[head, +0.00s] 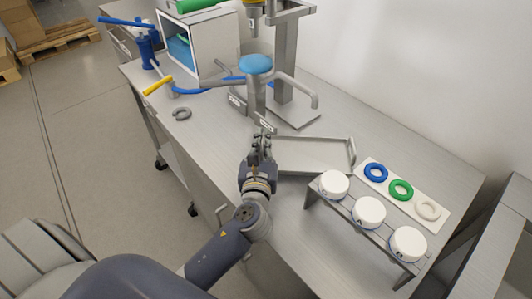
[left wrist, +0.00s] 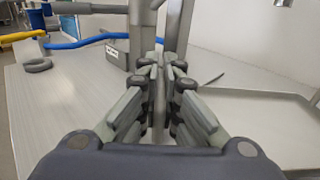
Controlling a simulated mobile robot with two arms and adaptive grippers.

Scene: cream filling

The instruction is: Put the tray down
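The shallow grey metal tray (head: 312,150) lies level on or just above the bench, with an upright handle at its right end. It also shows at the right of the left wrist view (left wrist: 262,118). My left gripper (head: 262,142) is at the tray's left end. In the left wrist view its fingers (left wrist: 161,85) are closed around a thin upright grey bar, which looks like the tray's left handle. The tray looks empty. I cannot tell whether its underside touches the bench. My right gripper is not in view.
A press with a blue round top (head: 256,64) stands behind the tray. A rack with several white lidded jars (head: 369,211) and a white board with blue, green and white rings (head: 446,213) are to the right. A grey ring (head: 181,114) lies left on the bench (head: 215,140).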

